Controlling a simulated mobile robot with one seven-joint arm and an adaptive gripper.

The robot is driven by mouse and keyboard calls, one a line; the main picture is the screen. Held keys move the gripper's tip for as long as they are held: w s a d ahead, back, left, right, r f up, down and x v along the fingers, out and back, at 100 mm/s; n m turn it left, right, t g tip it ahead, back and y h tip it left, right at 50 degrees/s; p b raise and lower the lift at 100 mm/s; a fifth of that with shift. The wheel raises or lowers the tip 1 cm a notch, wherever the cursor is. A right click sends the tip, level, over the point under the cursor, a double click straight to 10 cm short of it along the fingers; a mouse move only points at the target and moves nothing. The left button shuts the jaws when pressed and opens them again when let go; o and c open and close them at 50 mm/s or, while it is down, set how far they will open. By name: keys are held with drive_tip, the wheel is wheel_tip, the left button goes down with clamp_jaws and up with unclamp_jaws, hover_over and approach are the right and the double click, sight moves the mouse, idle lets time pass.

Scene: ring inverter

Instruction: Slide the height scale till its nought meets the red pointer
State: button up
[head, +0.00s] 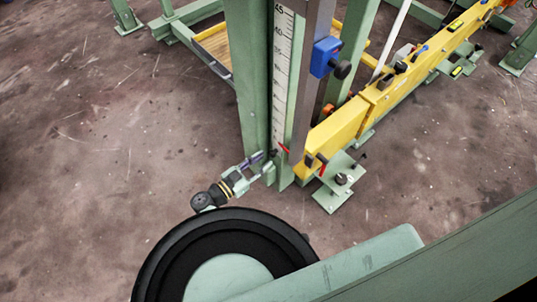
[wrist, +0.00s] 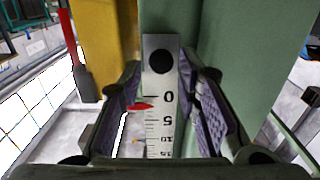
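The height scale (head: 283,70) is a white upright strip with black marks on a green post in the head view. Its nought end (wrist: 168,97) shows in the wrist view, with a round black knob or hole (wrist: 161,61) above the nought there. The red pointer (wrist: 142,105) lies at the strip's left edge, its tip a little to the 5 side of the nought. It is also in the head view (head: 284,149). My gripper (wrist: 163,78) has purple-padded fingers on both sides of the strip, apart, with no clear contact. It is also at the post's foot (head: 264,164).
A yellow beam (head: 345,118) runs off to the right of the post. A blue clamp with a black knob (head: 325,57) sits high on the upright. A green foot plate (head: 340,182) lies to the right.

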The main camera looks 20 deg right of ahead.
sight(270, 155)
drive_tip(key=shift+x, duration=1.9)
drive_tip(key=shift+a, duration=0.1)
drive_tip(key=shift+c, duration=0.5)
clamp_jaws()
